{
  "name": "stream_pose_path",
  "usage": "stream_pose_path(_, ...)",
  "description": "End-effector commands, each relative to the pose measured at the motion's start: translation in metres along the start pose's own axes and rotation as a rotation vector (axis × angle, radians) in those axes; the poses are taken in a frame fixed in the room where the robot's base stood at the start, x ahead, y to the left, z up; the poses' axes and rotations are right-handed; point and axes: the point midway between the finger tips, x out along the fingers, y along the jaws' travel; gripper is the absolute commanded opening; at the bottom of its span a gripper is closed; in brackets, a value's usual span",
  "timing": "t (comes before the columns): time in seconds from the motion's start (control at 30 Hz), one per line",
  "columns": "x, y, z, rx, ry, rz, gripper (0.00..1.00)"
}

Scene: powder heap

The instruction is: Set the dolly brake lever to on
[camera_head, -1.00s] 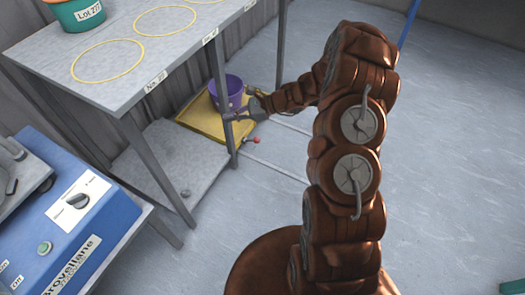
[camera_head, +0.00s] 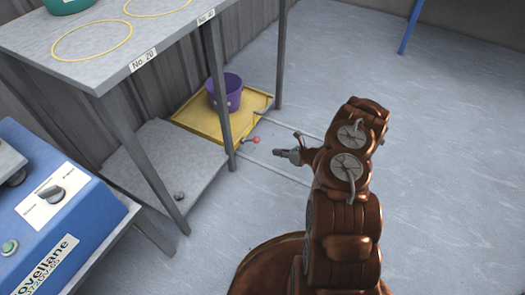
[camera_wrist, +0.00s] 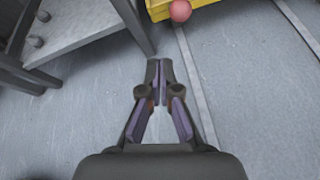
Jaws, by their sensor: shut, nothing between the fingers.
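The dolly (camera_head: 196,120) is a low yellow platform on the floor under the far end of the grey table. The brake lever (camera_head: 256,140) is a short rod with a red ball knob at the dolly's front right corner. The knob also shows in the wrist view (camera_wrist: 180,10) at the top edge, and its rod is hidden there. My gripper (camera_head: 277,152) is just right of the knob and apart from it. In the wrist view my gripper's fingertips (camera_wrist: 160,65) meet, with nothing between them. I cannot tell the lever's setting.
A purple bucket (camera_head: 224,92) stands on the dolly. A table leg (camera_head: 217,85) rises close to the lever on the left. Two pale rails (camera_head: 285,125) run along the floor. A blue machine (camera_head: 55,200) stands at left.

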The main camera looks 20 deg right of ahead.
Motion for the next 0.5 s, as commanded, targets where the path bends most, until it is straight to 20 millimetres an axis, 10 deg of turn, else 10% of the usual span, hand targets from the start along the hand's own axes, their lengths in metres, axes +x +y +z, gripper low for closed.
stream_pose_path(0.5,-0.003,-0.020,-0.036,0.059,0.009,-0.055,0.00)
